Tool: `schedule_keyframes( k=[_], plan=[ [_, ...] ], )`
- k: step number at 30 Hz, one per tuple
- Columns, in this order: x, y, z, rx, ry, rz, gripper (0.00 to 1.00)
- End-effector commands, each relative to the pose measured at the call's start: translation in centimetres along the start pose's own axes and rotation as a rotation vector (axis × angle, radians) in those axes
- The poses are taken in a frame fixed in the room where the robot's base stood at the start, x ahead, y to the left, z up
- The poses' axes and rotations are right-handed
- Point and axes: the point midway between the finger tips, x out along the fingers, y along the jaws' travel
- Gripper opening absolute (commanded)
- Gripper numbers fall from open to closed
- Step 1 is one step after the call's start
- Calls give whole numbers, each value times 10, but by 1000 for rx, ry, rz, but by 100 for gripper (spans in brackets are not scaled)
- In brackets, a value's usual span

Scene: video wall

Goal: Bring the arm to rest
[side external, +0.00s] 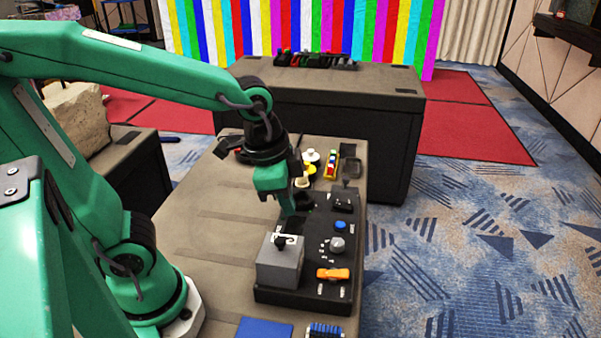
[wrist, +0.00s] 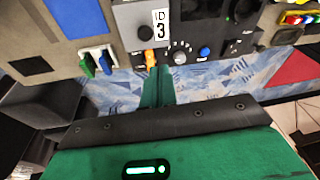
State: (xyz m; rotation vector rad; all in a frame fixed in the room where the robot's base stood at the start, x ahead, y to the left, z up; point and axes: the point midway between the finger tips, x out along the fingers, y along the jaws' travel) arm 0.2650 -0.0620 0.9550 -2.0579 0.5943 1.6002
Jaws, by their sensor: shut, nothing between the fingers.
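My green arm reaches over the table from the left, and my gripper (side external: 291,212) hangs down beside the black control panel (side external: 318,208). In the wrist view, the fingers of my gripper (wrist: 158,88) lie together with nothing between them. The panel carries an orange switch (side external: 333,274), a grey dial (side external: 337,244), a blue button (side external: 340,225) and a black lever. A grey box (side external: 280,264) with a black knob stands at its near left. In the wrist view, the box (wrist: 132,22) bears a label with "3". Whether the fingertips touch the panel cannot be told.
A yellow tray (side external: 331,165) with coloured pieces and some white and yellow round items stand behind the panel. A blue mat (side external: 263,328) lies at the front. A second dark table (side external: 325,110) stands behind. The table's left part (side external: 210,225) is bare.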

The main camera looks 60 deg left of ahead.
Motion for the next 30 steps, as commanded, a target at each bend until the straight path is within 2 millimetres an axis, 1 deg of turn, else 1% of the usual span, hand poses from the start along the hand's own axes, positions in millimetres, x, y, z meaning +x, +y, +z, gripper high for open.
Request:
schedule_keyframes(
  k=[9,15,21,30],
  plan=[
    [-35,-21,33,-361,130,-84,0],
    [-50,-28,52,-550,203,-122,0],
    [-55,-30,59,-630,233,-135,0],
    [-55,-30,59,-634,234,-135,0]
  ],
)
